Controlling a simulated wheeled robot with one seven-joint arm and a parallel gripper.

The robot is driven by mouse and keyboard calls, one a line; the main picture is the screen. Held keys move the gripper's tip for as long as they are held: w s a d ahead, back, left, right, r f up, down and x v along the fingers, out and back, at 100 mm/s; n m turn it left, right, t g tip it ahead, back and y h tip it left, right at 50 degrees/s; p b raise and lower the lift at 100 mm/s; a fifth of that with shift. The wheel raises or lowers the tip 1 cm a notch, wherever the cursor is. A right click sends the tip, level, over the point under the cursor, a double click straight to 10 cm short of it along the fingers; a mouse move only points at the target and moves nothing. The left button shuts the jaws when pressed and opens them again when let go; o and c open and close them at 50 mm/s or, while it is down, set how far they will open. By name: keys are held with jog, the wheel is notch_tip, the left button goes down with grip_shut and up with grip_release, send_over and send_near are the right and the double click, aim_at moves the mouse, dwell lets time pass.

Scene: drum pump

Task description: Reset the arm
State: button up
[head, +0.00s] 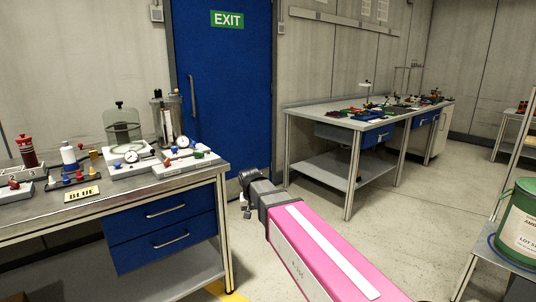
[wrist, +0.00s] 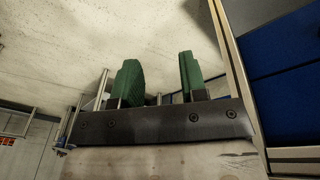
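My arm, with a pink link and a dark wrist, reaches from the lower right of the head view towards the middle. My gripper (head: 245,206) is at its far end, over the floor just right of the near bench's (head: 215,172) corner; its fingers are hard to make out there. In the wrist view my gripper (wrist: 160,78) shows two green fingers standing apart, with nothing held between them. It is open and empty.
The near bench bears a glass jar (head: 122,124), gauges and a "BLUE" sign (head: 82,194). A blue door (head: 225,90) is behind. Another bench (head: 335,121) stands further back. A green drum (head: 519,225) is at the right. The floor between is clear.

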jog(key=s+d+f, duration=0.4)
jog(key=d+f, duration=0.1)
jog(key=d, duration=0.3)
jog(key=s+d+f+g, duration=0.1)
jog(key=s+d+f, duration=0.3)
jog(key=d, duration=0.4)
jog(key=s+d+f, duration=0.4)
jog(key=d+f, duration=0.2)
jog(key=d, duration=0.2)
jog(key=shift+s+d+m+g+y, duration=0.2)
jog(key=shift+d+m+g+y, duration=0.1)
jog(key=shift+g+y, duration=0.1)
jog(key=shift+a, duration=0.15)
